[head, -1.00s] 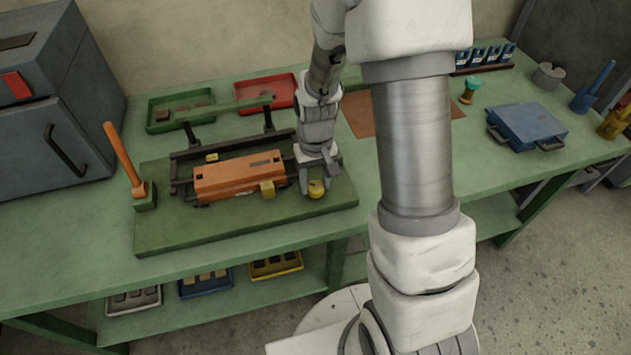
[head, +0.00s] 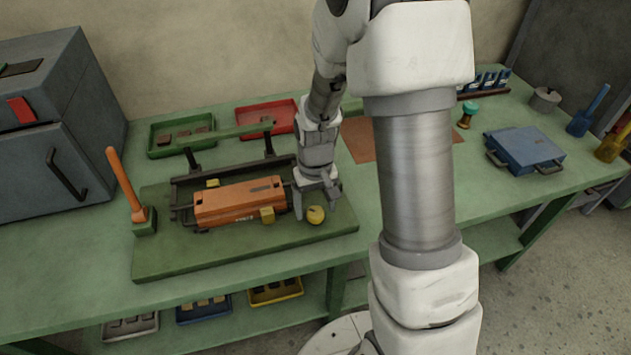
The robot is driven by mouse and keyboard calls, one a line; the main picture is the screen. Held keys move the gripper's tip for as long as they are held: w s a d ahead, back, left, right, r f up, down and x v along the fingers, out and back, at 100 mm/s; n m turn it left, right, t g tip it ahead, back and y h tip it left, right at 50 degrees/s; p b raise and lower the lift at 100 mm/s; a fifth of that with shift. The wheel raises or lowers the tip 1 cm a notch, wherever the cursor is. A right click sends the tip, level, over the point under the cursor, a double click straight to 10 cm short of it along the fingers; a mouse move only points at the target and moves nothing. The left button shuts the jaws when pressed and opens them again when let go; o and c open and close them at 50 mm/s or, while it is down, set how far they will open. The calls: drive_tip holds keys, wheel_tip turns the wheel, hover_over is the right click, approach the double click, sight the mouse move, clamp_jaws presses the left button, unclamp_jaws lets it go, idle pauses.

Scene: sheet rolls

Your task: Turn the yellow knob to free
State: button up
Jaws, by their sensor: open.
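The yellow knob (head: 316,215) is a small round knob at the right end of the green base plate (head: 180,258), beside the orange block (head: 240,203) of the sheet roll device. My gripper (head: 318,204) is open and points down at the knob. One finger is left of the knob and the other is behind it to the right. The knob's front shows clear of the fingers; whether they touch it I cannot tell. Any free marking is too small to read.
An orange lever (head: 124,183) stands at the plate's left end. Green (head: 152,150) and red (head: 243,112) trays lie behind. A blue case (head: 525,148) sits to the right on the bench. The bench between plate and case is mostly clear, behind my arm.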

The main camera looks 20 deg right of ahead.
sight(315, 212)
wheel_tip(315, 212, up, 17)
drive_tip(key=p, duration=0.2)
drive_tip(key=shift+f, duration=0.15)
idle(0.3)
drive_tip(key=s+r+t, duration=0.5)
drive_tip(key=s+r, duration=0.6)
drive_tip(key=s, duration=0.4)
drive_tip(key=shift+s+r+t, duration=0.2)
drive_tip(key=shift+r+t, duration=0.1)
drive_tip(key=shift+r, duration=0.05)
